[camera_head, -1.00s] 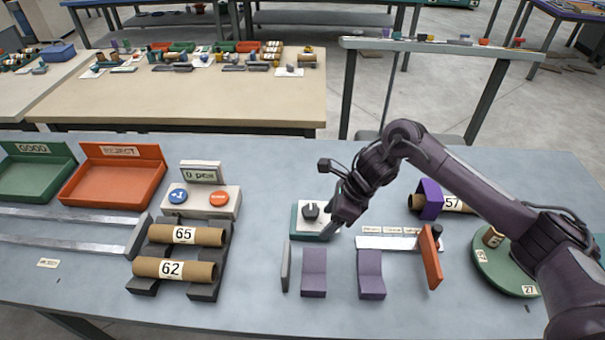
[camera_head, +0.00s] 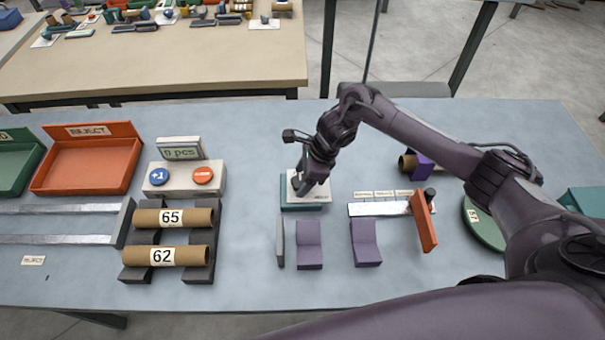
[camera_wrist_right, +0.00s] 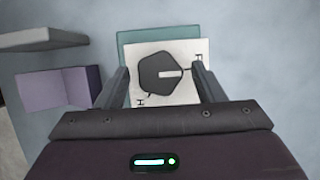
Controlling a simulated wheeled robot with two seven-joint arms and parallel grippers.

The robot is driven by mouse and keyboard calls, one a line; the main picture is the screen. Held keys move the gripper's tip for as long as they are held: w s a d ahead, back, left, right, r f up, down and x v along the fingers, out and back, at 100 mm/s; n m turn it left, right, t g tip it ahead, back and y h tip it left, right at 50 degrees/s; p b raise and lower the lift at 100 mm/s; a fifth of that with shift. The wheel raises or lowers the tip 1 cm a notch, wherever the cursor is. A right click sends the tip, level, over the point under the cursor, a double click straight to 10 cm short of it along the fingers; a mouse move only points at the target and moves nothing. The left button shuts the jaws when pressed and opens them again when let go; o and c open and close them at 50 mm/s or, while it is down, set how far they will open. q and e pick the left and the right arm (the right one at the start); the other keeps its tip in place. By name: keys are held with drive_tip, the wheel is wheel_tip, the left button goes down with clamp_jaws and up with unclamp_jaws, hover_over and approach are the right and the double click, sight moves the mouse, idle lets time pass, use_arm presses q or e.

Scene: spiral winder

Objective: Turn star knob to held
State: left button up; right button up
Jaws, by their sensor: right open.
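The star knob (camera_wrist_right: 162,72) is dark, with a white pointer mark on its right half in the right wrist view. It sits on a white plate (camera_wrist_right: 170,46) on a teal base (camera_head: 302,207). An "H" shows at the plate's lower left and another letter, hard to read, at its upper right. The mark lies nearer the upper-right letter's side. My right gripper (camera_wrist_right: 160,68) is open, with one finger on each side of the knob; contact cannot be told. In the head view my right gripper (camera_head: 303,186) largely hides the knob. My left gripper is not in view.
Purple blocks (camera_head: 309,245) and a grey upright plate (camera_head: 280,242) stand in front of the knob base. A metal strip (camera_head: 378,209) and an orange plate (camera_head: 424,221) are to the right. Tubes 65 (camera_head: 190,217) and 62 (camera_head: 182,256) lie on a dark rack to the left.

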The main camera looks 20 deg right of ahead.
drive_tip(key=c, duration=1)
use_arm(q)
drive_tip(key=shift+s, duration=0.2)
use_arm(e)
drive_tip(key=shift+o, duration=0.2)
